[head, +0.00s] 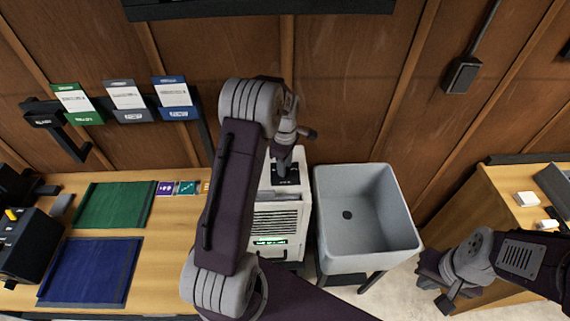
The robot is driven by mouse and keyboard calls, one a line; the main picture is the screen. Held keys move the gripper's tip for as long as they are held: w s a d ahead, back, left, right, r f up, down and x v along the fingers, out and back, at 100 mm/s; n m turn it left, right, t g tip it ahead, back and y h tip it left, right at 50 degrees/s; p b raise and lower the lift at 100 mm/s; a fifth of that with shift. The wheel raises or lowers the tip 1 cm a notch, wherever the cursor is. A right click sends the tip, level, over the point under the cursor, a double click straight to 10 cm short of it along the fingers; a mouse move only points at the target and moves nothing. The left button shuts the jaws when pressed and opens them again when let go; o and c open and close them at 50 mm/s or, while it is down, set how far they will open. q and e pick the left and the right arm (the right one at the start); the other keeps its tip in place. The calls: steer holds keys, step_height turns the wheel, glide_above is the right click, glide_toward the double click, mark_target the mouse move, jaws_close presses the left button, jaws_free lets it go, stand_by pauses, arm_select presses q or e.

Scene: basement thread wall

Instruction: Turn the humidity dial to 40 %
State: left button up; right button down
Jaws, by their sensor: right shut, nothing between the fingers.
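A white boxy appliance (278,219) with a slatted front and a small lit green display (270,242) stands between the wooden bench and the grey sink. A dark panel (291,181) is on its top. My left gripper (284,169) points down over this panel, at or just above it. Its fingertips are small and dark, so I cannot tell whether they are open or touching anything. I cannot make out the humidity dial or its setting; my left gripper and arm cover part of the top. My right gripper (437,288) is shut and empty at the lower right, away from the appliance.
A deep grey sink (397,199) stands right beside the appliance. The left bench (160,225) carries a green mat (113,206), a blue mat (90,272) and small cards. A wooden cabinet (500,205) is at the right. Card holders (125,101) hang on the wall.

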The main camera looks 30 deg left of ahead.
arm_select(q)
steer(key=shift+f, duration=0.15)
jaws_close()
steer(key=shift+m, duration=0.4)
steer(key=m+p, duration=0.1)
steer(key=m, duration=0.3)
steer(key=shift+m, duration=0.3)
steer(key=m+p, duration=0.1)
steer(key=m, duration=1)
steer(key=shift+w+m, duration=0.1)
steer(key=shift+m, duration=0.3)
steer(key=m, duration=0.6)
steer(key=shift+m+p, duration=0.3)
steer(key=shift+p, duration=0.1)
